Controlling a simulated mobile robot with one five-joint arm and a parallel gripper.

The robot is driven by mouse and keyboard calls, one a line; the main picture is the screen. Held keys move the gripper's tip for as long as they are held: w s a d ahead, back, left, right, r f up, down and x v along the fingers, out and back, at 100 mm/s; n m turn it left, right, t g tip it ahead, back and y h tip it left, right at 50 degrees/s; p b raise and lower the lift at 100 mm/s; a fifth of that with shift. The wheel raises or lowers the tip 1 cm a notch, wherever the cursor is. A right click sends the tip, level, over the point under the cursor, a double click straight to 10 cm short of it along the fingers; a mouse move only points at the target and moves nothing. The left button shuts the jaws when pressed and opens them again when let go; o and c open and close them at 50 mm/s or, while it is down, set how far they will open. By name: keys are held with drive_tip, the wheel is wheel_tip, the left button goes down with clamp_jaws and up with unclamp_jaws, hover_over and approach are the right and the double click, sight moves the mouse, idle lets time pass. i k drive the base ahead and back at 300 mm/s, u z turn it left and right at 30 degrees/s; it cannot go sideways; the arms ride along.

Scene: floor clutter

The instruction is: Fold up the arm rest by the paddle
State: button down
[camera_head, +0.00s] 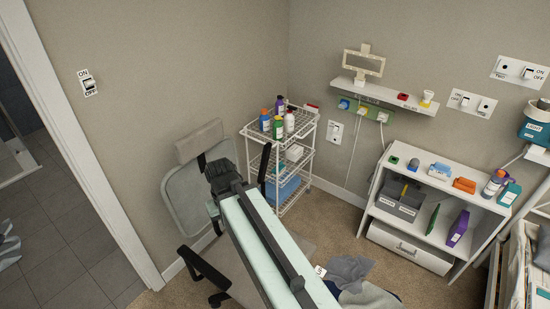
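A grey office chair with a headrest (200,141) and a pale backrest (187,196) stands left of the middle. One black arm rest (264,163) stands upright on its far right side. Another black arm rest (203,268) lies low and roughly level on the near left side. A small white tag with dark marks (320,271) shows near the floor; I cannot tell if it is the paddle. My black gripper (222,178) is in front of the backrest, at the end of my arm. Its fingers are too dark to tell open from shut. My arm hides much of the seat.
A white wire cart (282,152) with bottles stands behind the chair. A white shelf unit (437,208) stands on the right. Crumpled grey cloth (350,270) lies on the carpet. A doorway with white trim (85,155) is on the left. A bed edge is at far right.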

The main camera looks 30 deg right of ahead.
sight(266, 154)
drive_tip(key=u, duration=2.5)
drive_tip(key=k, duration=0.35)
drive_tip(key=z, duration=1.9)
drive_tip(key=i, duration=0.5)
drive_tip(key=u, duration=0.05)
